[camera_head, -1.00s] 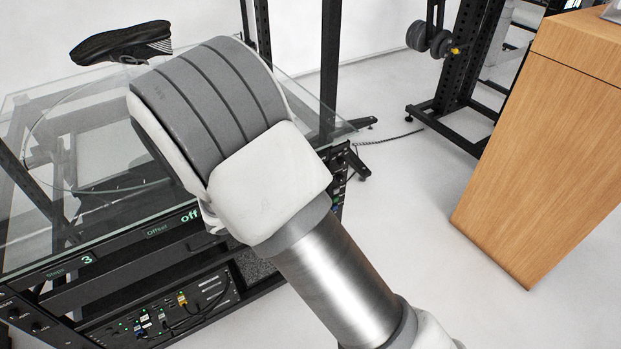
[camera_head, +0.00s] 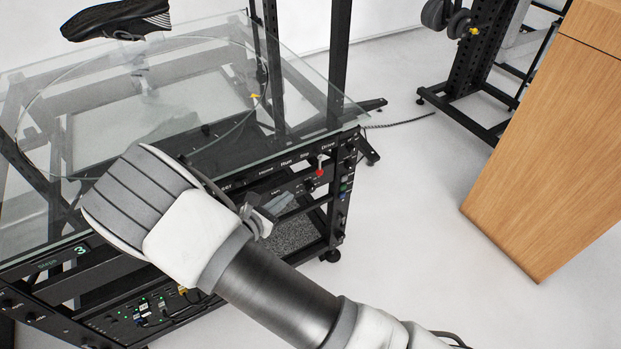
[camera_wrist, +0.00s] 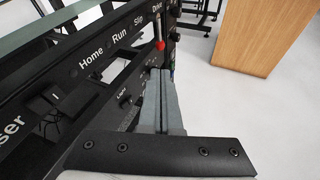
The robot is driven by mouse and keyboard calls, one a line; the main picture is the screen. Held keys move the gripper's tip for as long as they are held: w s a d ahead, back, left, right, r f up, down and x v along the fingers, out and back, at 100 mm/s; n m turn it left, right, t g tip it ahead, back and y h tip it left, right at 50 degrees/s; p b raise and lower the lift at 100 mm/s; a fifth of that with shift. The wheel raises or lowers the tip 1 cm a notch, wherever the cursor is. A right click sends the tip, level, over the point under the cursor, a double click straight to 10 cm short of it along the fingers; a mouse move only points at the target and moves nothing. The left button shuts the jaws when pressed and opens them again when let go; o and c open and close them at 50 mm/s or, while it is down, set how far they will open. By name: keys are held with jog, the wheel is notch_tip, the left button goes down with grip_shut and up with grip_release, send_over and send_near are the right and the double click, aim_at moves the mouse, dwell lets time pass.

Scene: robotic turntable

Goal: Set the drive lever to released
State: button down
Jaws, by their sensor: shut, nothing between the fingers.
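The drive lever (camera_head: 320,166) is a short metal stick with a red knob at the right end of the turntable's front panel, under the label "Drive". In the wrist view the lever (camera_wrist: 159,32) hangs with its red knob at the lower end, just above and beyond the fingertips. My gripper (camera_wrist: 160,75) is shut and empty, its two grey fingers side by side and pointing toward the lever, apart from it as far as I can tell. In the head view my gripper (camera_head: 262,212) is left of and below the lever, partly hidden by my wrist.
The front panel (camera_wrist: 105,50) carries labels "Home", "Run" and "Slip" or similar, and a rocker switch (camera_wrist: 60,97). A glass top (camera_head: 200,85) overhangs it, with a black shoe (camera_head: 118,19) above. A wooden block (camera_head: 545,150) stands right; floor between is clear.

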aim_at(319, 175)
jog(key=b+x, duration=0.2)
jog(key=x, duration=1.2)
jog(key=shift+w+d+f+t+h+b, duration=0.2)
jog(key=shift+f+t+h+b, duration=0.15)
jog(key=shift+b, duration=0.45)
jog(key=shift+w+d+f+n+t+h+b, duration=0.15)
jog(key=shift+d+f+n+t+h+b, duration=0.15)
jog(key=shift+n+t+b, duration=0.45)
jog(key=w+d+n+t+b, duration=0.1)
jog(key=t+b, duration=0.1)
jog(key=d+n+t+h+b, duration=0.1)
jog(key=n+t+b, duration=0.1)
jog(key=w+d+n+t+h+b, duration=0.1)
jog(key=d+t+b, duration=0.1)
jog(key=t+b, duration=0.1)
jog(key=shift+w+r, duration=0.3)
jog(key=shift+w, duration=0.1)
jog(key=shift+w+d+r, duration=0.1)
jog(key=shift+d, duration=0.05)
